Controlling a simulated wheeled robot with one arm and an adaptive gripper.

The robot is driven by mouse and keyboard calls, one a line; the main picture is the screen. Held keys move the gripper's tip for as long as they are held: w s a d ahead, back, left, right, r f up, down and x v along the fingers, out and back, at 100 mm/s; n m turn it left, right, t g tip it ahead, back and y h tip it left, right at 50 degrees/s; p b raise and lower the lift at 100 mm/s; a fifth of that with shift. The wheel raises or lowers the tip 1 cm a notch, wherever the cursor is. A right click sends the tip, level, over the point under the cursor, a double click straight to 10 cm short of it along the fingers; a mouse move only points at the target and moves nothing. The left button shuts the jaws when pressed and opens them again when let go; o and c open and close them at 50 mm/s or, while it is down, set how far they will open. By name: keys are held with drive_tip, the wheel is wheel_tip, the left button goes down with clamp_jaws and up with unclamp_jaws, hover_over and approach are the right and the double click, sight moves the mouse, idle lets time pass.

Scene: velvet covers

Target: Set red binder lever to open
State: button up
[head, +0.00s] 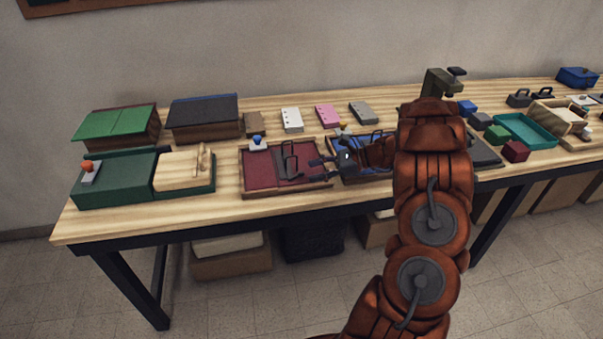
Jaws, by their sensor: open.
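The red binder (257,181) is an open tray-like case with a dark red inside and wooden edges, at the front middle of the table. A dark, loop-shaped metal lever (289,152) stands up from a grey strip inside it. A blue knob (258,141) sits at its back left edge. My gripper (318,162) is open and points left at the binder's right side, close to the lever. No contact with the lever can be made out. The fingers are small and dark, so their exact height is unclear.
A blue binder (345,178) lies just right, partly hidden by my arm. A green box (112,183) with a wooden lid panel stands left. Small white, pink and grey blocks lie behind. A teal tray (540,136) and several blocks are at the right.

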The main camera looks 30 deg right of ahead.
sight(302, 172)
drive_tip(key=shift+p+x, duration=0.45)
drive_tip(key=shift+x, duration=2.05)
clamp_jaws()
